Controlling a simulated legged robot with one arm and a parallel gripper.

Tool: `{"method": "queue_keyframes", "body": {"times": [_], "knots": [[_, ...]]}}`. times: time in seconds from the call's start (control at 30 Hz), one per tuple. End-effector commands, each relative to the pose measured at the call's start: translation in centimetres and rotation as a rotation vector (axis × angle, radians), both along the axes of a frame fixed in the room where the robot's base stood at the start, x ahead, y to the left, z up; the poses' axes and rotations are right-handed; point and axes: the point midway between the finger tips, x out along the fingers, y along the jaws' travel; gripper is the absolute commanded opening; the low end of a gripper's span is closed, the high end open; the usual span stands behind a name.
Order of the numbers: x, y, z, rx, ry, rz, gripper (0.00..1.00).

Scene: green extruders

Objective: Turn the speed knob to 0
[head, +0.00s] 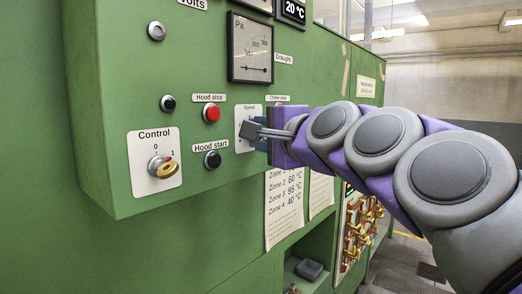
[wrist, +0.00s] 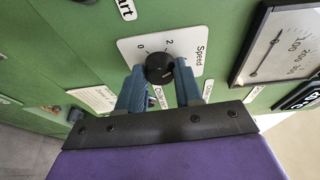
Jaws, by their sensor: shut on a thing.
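The speed knob (wrist: 159,68) is a round black knob on a white plate labelled "Speed" (wrist: 193,50), with 0 and 2 marked on it in the wrist view. My gripper (wrist: 158,80) has its two blue fingers on either side of the knob, shut on it. The knob's pointer mark is not clear, so I cannot tell its setting. In the head view my gripper (head: 250,131) reaches the Speed plate (head: 243,116) from the right, and the knob is hidden behind the fingers.
Left of the Speed plate are a red Hood stop button (head: 211,113), a black Hood start button (head: 212,159) and the Control switch (head: 161,166). A gauge (head: 250,48) sits above. Paper sheets (head: 284,208) hang below. Open floor (head: 405,262) lies at the right.

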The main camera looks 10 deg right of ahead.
Motion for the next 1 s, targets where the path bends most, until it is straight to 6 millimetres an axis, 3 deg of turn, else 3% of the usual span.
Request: {"method": "queue_keyframes", "body": {"times": [0.03, 0.27, 1.0], "knots": [[0.1, 0.2, -1.0, -0.038, -0.019, 0.006, 0.04], [0.2, 0.3, -1.6, -0.216, -0.142, 0.008, 0.04], [0.5, 0.0, -2.0, -0.781, -0.559, 0.007, 0.04]]}}
